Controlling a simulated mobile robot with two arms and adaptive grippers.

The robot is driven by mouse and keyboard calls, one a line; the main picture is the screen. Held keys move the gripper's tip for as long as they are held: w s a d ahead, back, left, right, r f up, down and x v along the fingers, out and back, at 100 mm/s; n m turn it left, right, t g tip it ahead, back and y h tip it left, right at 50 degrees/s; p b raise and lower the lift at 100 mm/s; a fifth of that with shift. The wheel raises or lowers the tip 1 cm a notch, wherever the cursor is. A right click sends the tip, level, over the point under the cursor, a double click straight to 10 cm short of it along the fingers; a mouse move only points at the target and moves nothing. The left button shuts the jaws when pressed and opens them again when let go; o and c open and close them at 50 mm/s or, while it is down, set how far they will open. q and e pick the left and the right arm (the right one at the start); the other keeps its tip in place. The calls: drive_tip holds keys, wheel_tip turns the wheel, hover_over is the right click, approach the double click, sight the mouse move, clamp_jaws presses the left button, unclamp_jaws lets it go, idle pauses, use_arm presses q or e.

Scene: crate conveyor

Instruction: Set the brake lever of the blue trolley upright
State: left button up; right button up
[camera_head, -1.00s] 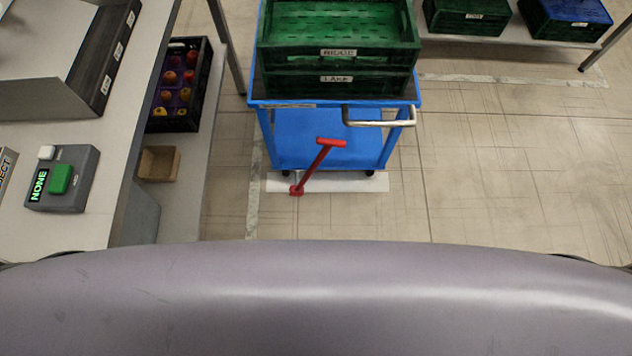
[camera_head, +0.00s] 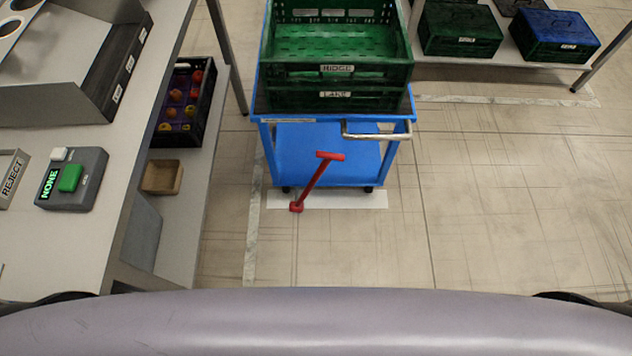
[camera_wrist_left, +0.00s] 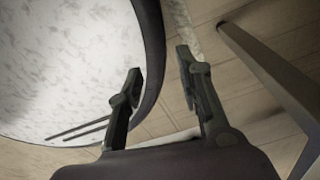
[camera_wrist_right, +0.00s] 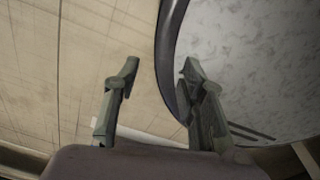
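The blue trolley (camera_head: 330,155) stands ahead of me in the head view with two stacked green crates (camera_head: 335,72) on its top shelf. Its red brake lever (camera_head: 315,182) is at the front left, low down, tilted to the right with a crossbar at its top. The lever's foot is near a white strip on the floor. My left gripper (camera_wrist_left: 158,70) is open and empty in the left wrist view. My right gripper (camera_wrist_right: 158,75) is open and empty in the right wrist view. Neither gripper shows in the head view, and both are apart from the lever.
A grey workbench (camera_head: 130,190) with a green-button box (camera_head: 70,178) runs along the left. A dark crate of colored items (camera_head: 185,105) sits on its lower shelf. More crates (camera_head: 460,30) stand on a rack at the back right. The floor right of the trolley is clear.

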use_arm(q)
drive_tip(key=shift+s, duration=0.3)
use_arm(e)
drive_tip(key=shift+s, duration=0.35)
